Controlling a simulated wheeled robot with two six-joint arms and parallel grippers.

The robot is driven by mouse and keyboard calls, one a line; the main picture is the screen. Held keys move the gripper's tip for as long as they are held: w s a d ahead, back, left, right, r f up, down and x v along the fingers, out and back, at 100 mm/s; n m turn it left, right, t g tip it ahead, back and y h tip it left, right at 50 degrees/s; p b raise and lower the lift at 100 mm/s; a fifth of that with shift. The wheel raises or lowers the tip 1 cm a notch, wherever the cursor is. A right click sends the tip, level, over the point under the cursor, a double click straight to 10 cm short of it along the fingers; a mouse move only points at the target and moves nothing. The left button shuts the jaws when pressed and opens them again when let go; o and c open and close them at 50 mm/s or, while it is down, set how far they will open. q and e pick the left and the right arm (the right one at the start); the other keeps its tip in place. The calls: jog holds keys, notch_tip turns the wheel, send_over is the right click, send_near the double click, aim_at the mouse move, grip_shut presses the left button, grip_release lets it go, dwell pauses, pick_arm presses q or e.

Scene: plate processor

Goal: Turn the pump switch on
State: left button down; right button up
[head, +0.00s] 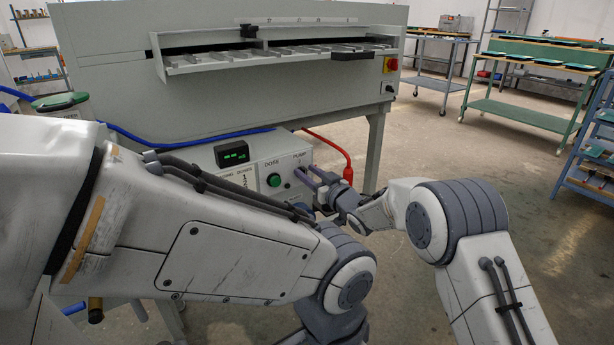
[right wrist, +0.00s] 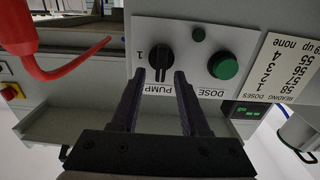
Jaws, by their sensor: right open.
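The pump switch (right wrist: 161,62) is a black rotary knob on a light grey control panel (right wrist: 210,28), seen upside down in the right wrist view. Its grip bar looks upright in that picture, and a "1" mark is to its left. The PUMP label is below it. My right gripper (right wrist: 159,76) is open, its dark fingertips on either side of the knob's lower part; I cannot tell whether they touch it. In the head view my right gripper (head: 308,176) is at the panel's right end and hides the knob. My left gripper is out of view.
A green DOSE button (right wrist: 224,66) is beside the switch. A green display (head: 231,153) stands on the pump box. A red hose (head: 333,146) runs close to my right gripper, and a blue hose (head: 190,140) runs behind. The large grey machine (head: 250,90) stands above.

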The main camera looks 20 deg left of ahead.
jog(key=shift+w+a, duration=0.15)
jog(key=shift+a, duration=0.1)
grip_shut()
